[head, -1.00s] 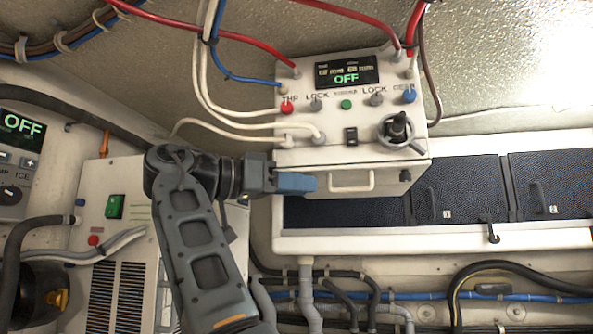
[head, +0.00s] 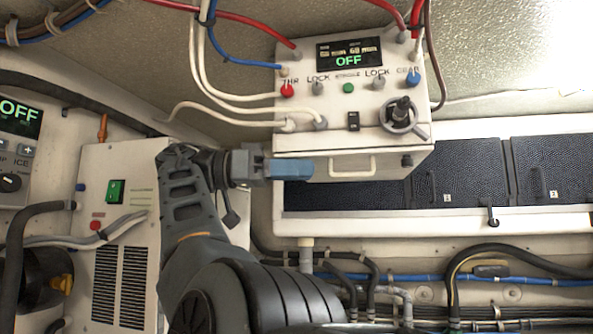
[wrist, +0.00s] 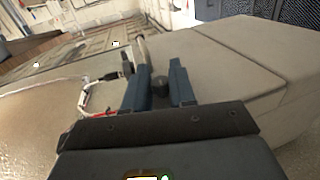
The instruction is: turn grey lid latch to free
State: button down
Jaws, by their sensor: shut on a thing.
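The white control box (head: 345,101) hangs at top centre in the head view, with a display reading OFF. Its lower white front (head: 330,163) carries a pale pull handle (head: 352,166). My gripper (head: 310,168) reaches in from the left, its blue fingers at the left end of this front. In the wrist view, a short dark grey knob, which looks like the lid latch (wrist: 160,82), stands between the fingers (wrist: 161,70); they are shut on it. The fingers hide this latch in the head view. A similar dark catch (head: 407,160) shows at the front's right end.
A round grey lever fitting (head: 399,117) sits on the box's right side. Red, white and blue cables run from the box. A white unit with a green switch (head: 116,191) stands at left. Dark panels (head: 455,177) lie at right, above hoses.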

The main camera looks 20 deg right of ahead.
dwell(0.3)
jog(key=c, duration=1.1)
grip_release()
jog(key=shift+o, duration=0.2)
jog(key=shift+n+t+h, duration=0.3)
jog(key=shift+n+t, duration=0.2)
jog(key=shift+t, duration=0.3)
